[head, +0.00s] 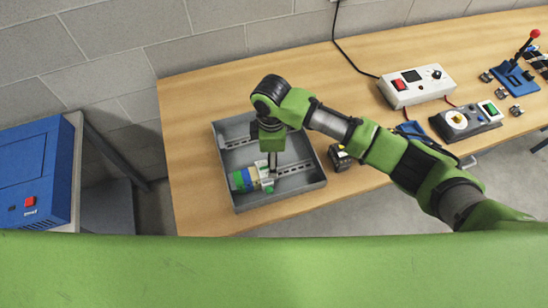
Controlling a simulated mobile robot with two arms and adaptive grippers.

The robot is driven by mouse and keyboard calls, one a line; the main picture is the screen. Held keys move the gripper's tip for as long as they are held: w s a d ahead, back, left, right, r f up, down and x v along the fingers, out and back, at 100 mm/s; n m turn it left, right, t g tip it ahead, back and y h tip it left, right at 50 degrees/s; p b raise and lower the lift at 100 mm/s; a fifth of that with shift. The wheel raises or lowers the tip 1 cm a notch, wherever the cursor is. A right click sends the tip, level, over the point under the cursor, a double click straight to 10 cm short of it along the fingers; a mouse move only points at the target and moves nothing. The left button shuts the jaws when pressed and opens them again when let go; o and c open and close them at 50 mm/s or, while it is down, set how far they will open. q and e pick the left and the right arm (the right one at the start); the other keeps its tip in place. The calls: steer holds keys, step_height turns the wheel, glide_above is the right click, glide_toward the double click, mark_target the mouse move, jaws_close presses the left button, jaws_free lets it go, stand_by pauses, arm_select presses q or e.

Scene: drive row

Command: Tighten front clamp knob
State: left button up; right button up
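A grey metal tray (230,135) stands on the near left part of the wooden bench. Slotted metal rails (296,167) lie in it. A small assembly (247,178) with green, blue, cream and white parts sits in the tray's near left part. My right gripper (271,164) comes in from the right and points down into the tray. Its dark fingertips are at or just above the right end of the assembly; I cannot tell whether they touch. The fingers look close together, but their grip is unclear. I cannot make out the front clamp knob. My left gripper is not in view.
A small black and yellow block (340,157) stands right of the tray, near my arm. A white box with a red switch (416,85), a grey gauge unit (466,122) and a blue fixture with a red-tipped lever (515,75) are further right. A blue machine (38,173) stands left of the bench.

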steer(key=shift+r, duration=3.35)
